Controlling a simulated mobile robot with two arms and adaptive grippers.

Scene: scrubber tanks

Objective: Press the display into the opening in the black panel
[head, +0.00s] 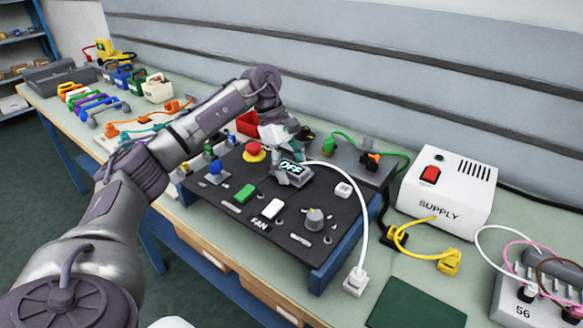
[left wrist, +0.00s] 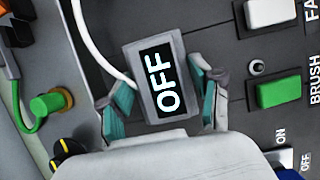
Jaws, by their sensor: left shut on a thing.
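The display (head: 292,168) is a small grey box with a black screen reading "OFF". My left gripper (head: 284,163) is shut on it and holds it over the back middle of the black panel (head: 290,208). In the left wrist view the display (left wrist: 162,80) sits between the teal-padded fingers, screen facing the camera. A white cable (head: 358,215) runs from it to a white plug on the table. The panel's opening is not visible; the display and gripper cover part of the panel. I cannot tell whether the display touches it. My right gripper is not in view.
The panel carries a red mushroom button (head: 254,149), a green switch (head: 244,193), a white switch (head: 273,209) and a grey knob (head: 315,217). The white supply box (head: 446,190) stands to the right. A dark green mat (head: 416,303) lies in front of it.

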